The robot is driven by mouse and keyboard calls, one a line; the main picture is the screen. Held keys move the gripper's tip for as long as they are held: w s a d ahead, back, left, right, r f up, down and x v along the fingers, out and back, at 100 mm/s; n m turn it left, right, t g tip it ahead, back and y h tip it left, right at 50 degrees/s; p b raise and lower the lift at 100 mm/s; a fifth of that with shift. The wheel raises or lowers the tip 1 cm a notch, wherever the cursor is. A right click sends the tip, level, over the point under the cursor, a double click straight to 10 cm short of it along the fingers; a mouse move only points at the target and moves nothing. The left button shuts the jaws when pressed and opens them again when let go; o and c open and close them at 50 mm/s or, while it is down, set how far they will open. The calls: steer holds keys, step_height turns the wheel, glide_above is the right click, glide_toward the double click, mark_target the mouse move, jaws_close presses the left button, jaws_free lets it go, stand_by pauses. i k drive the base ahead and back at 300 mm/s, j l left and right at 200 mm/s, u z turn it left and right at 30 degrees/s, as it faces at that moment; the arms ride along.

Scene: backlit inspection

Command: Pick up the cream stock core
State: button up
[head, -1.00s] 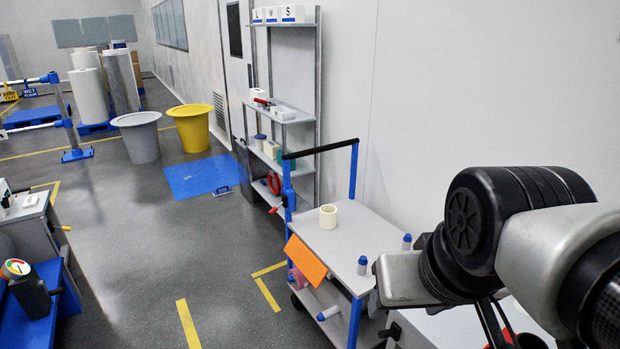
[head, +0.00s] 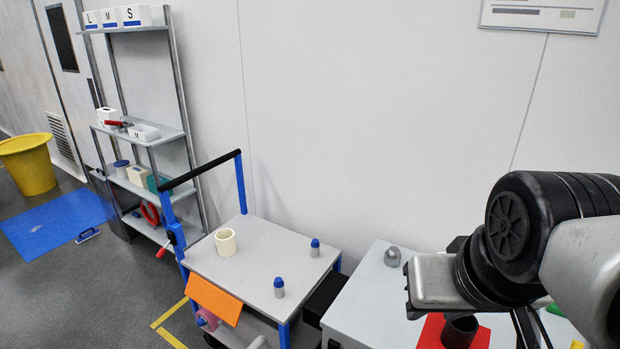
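The cream stock core (head: 226,242) is a short, hollow cream cylinder. It stands upright on the grey top of a blue-framed cart (head: 250,262), near the cart's handle end, left of centre in the head view. My arm comes in from the right edge, well to the right of the core and apart from it. My gripper's fingers are not visible in the head view.
Two blue-capped grey pieces (head: 279,288) (head: 315,248) stand on the cart's right part. An orange sheet (head: 214,299) hangs at its front. A grey table with a red mat (head: 433,334) and dark cup (head: 459,331) is beside it. Shelves (head: 140,135) stand behind left.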

mark_target(225, 238)
steer(key=i+j+z, duration=0.2)
steer(key=j, duration=0.15)
steer(key=j+z, duration=0.2)
steer(key=j, duration=0.15)
steer(key=j+z, duration=0.15)
steer(key=j, duration=0.2)
steer(key=i+j+z, duration=0.15)
steer(key=j, duration=0.4)
steer(key=j+z, duration=0.15)
steer(key=j, duration=1.9)
steer(key=i+j+z, duration=0.1)
steer(key=j, duration=1.3)
